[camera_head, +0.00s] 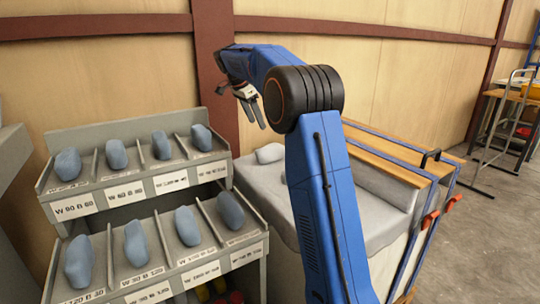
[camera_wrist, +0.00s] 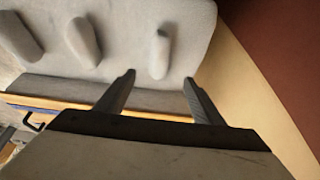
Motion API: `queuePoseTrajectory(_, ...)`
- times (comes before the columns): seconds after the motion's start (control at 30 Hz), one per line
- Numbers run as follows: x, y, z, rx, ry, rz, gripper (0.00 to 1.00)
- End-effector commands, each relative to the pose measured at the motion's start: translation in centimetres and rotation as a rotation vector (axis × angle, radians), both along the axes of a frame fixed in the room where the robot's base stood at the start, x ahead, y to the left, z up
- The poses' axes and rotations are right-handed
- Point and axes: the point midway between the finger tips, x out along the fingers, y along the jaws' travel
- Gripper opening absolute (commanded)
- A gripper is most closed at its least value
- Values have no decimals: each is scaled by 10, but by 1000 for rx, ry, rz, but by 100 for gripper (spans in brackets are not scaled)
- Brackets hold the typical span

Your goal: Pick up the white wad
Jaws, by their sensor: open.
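A white wad (camera_head: 269,153) lies on the grey-covered table (camera_head: 262,185) near its far left end in the head view. The middle one (camera_wrist: 84,42) and left one (camera_wrist: 18,38) are off to the left. My gripper (camera_head: 256,120) is open and empty, above the table's far end; its fingers also show in the wrist view (camera_wrist: 158,77). My arm hides part of the table in the head view.
A grey two-tier rack (camera_head: 150,215) with several blue-grey wads in labelled slots stands left of the table. A wooden ledge with blue rails (camera_head: 385,150) runs along the table's right side. A beige wall (camera_head: 100,75) with a brown post (camera_head: 215,70) is close behind.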

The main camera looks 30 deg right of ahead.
Motion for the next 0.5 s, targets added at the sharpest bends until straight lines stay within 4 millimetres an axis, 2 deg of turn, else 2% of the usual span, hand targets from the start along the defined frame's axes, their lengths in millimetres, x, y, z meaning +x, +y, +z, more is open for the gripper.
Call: queuePoseTrajectory(0.5, 0, -34, -83, 1, 2, 0, 62)
